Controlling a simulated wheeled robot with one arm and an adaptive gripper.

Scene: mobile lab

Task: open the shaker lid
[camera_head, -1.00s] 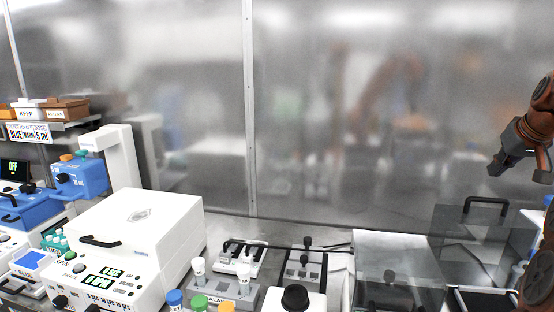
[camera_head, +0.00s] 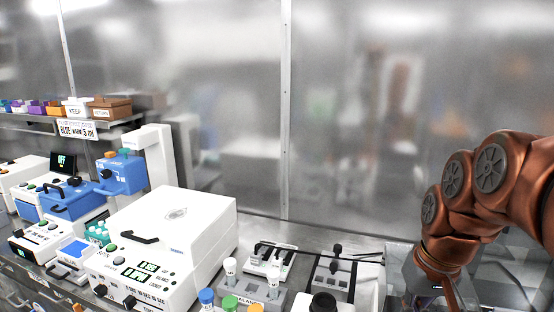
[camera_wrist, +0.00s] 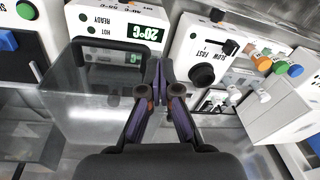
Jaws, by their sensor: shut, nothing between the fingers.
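A clear lid (camera_wrist: 85,115) with a dark loop handle (camera_wrist: 112,43) is at the left in the wrist view. It looks like the shaker lid, and it appears closed. My gripper (camera_wrist: 160,68) is shut and empty, its two fingers together at the tips. In the picture the fingertips lie at the right end of the handle; I cannot tell whether they touch it.
A white unit reading 20°C (camera_wrist: 120,22) and a white unit with a SLOW/FAST knob (camera_wrist: 205,60) stand beyond the fingers. Tubes with coloured caps (camera_wrist: 283,67) are at the right. A large white lidded machine (camera_head: 170,240) stands left in the head view.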

